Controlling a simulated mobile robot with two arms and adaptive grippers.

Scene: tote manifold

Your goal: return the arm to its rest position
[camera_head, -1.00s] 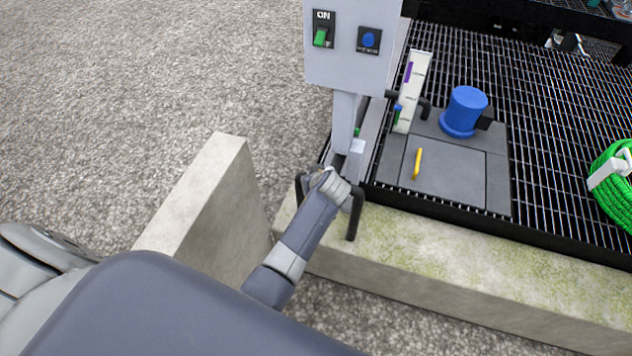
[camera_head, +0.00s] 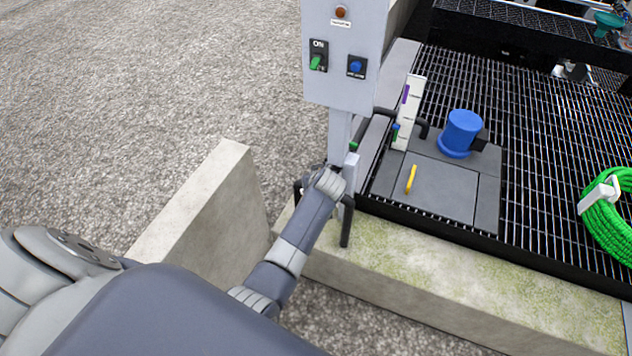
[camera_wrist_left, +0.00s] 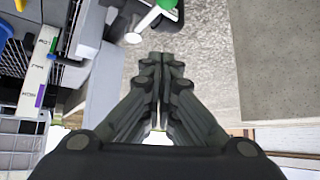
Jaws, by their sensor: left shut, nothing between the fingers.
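My left arm (camera_head: 291,247) reaches from the lower left towards the foot of a grey control post. Its fingers are hidden behind the wrist in the head view. In the left wrist view my left gripper (camera_wrist_left: 160,62) is shut, its fingertips together with nothing between them. The fingertips point towards gravel, just short of a white pipe (camera_wrist_left: 147,20) with a green handle (camera_wrist_left: 167,4) at the top of that view. My right gripper is in neither view.
The control box (camera_head: 348,80) stands above the wrist. Black grating (camera_head: 540,140) with a blue cap (camera_head: 461,131), yellow handle (camera_head: 411,179) and green hose (camera_head: 606,222) lies to the right. Concrete curbs (camera_head: 205,205) border the arm. Open gravel (camera_head: 140,90) lies left.

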